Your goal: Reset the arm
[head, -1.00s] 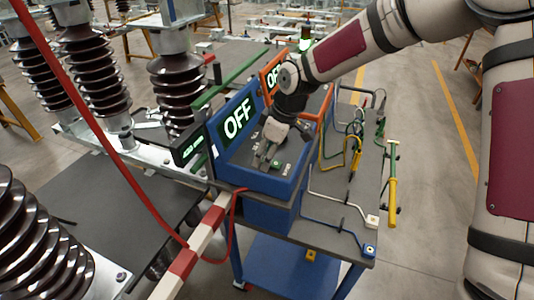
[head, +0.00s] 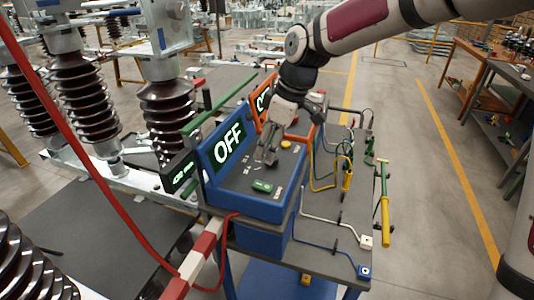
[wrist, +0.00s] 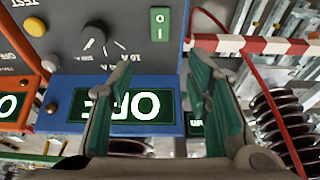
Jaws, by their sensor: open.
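My gripper (head: 268,158) hangs over the panel of the blue test box (head: 250,205), pointing down, with its fingers apart and nothing between them. In the wrist view, the two green-lined fingers of my gripper (wrist: 160,75) stand wide apart, with the box's display between them. The display (head: 228,146) reads OFF. A green rocker switch (head: 262,186) lies on the panel in front of the fingers. A yellow button (head: 286,144) is behind them. The wrist view also shows a black rotary knob (wrist: 94,36) above the display.
An orange box (head: 260,103) stands behind the blue one on the cart. Coloured leads and a yellow-green rod (head: 385,205) are at its right. Brown insulators (head: 166,110) and a red-white barrier (head: 205,245) are at left. The floor (head: 430,180) at right is open.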

